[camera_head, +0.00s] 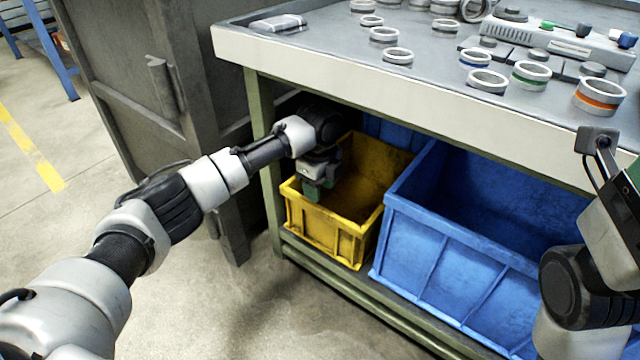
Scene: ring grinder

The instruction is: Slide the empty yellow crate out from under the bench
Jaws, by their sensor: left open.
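The yellow crate (318,228) sits on the lower shelf under the bench (450,104), at the shelf's left end. The part of its inside that shows is empty. My left arm reaches in from the left, under the bench top. My left gripper (318,190) is open and points down at the crate's front rim, near its left corner. Whether the fingers straddle or touch the rim, I cannot tell. My right arm shows at the right edge beside the bench front, but its gripper fingers are not clearly visible.
A large blue crate (455,262) stands just right of the yellow one on the shelf (330,283). A green bench leg (268,170) stands at the left. Several rings and a grey device (565,45) are on the bench top. The floor (200,290) in front is clear.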

